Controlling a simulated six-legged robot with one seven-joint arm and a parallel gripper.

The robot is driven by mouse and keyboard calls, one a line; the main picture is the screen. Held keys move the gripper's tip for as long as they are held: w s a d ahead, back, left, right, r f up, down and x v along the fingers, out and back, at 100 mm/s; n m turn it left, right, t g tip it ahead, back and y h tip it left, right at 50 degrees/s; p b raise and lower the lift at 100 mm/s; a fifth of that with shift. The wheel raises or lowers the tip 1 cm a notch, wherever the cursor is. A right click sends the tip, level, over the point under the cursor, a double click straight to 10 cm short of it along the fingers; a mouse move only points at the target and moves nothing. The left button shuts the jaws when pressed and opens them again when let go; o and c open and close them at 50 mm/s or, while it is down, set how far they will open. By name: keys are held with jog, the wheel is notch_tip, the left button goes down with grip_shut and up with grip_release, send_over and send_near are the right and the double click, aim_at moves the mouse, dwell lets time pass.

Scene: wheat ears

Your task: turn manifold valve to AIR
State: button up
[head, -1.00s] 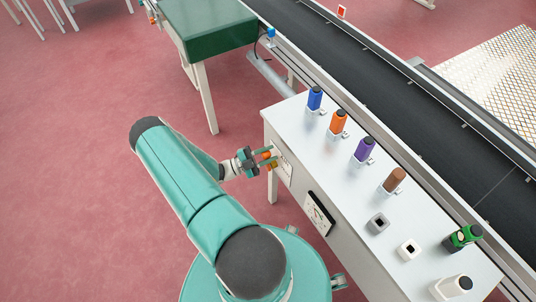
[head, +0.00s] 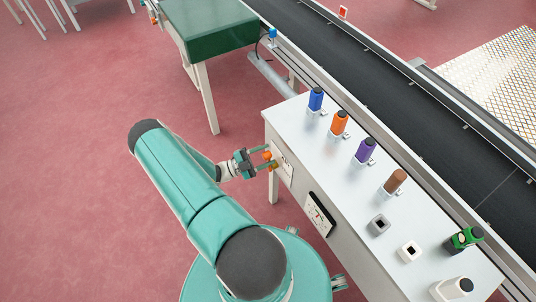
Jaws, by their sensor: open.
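My gripper (head: 266,162) is at the left end of the white bench's front face, at the end of my teal arm. Its jaws are open. A small orange part (head: 267,155) shows at the fingers, with a yellowish part just below it; this looks like the valve handle, but it is too small to be sure. A pale plate (head: 286,168) is on the bench front just right of the fingers. I cannot read an AIR mark or tell which way the valve points. Contact between fingers and valve cannot be made out.
The white bench (head: 330,155) carries blue (head: 316,99), orange (head: 340,122), purple (head: 364,151) and brown (head: 395,181) bottles in holders. A dark conveyor (head: 400,100) runs behind. Red floor is open at left.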

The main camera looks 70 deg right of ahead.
jog(key=v, duration=1.2)
jog(key=shift+w, duration=0.15)
jog(key=w+a+r+m+t+y, duration=0.2)
jog(key=w+a+r+m+t, duration=0.25)
jog(key=r, duration=0.45)
jog(key=w+a+r+m+t+y, duration=0.2)
jog(key=w+a+r+m+y, duration=0.15)
jog(key=a+r+m, duration=0.4)
jog(key=w+a+r+m+t+y, duration=0.2)
jog(key=w+a+r+m+t, duration=0.3)
jog(key=r, duration=0.6)
jog(key=s+a+r+m+t+y, duration=0.2)
jog(key=s+a+r+m+t, duration=0.2)
jog(key=a+r+m+t, duration=0.2)
jog(key=s+a+r+m+t+y, duration=0.2)
jog(key=s+a+r+m+t, duration=0.2)
jog(key=a+r+m, duration=0.6)
jog(key=a+r+t, duration=0.2)
jog(key=a+r, duration=0.1)
jog(key=a, duration=0.1)
jog(key=shift+s+a, duration=0.15)
jog(key=shift+s, duration=0.15)
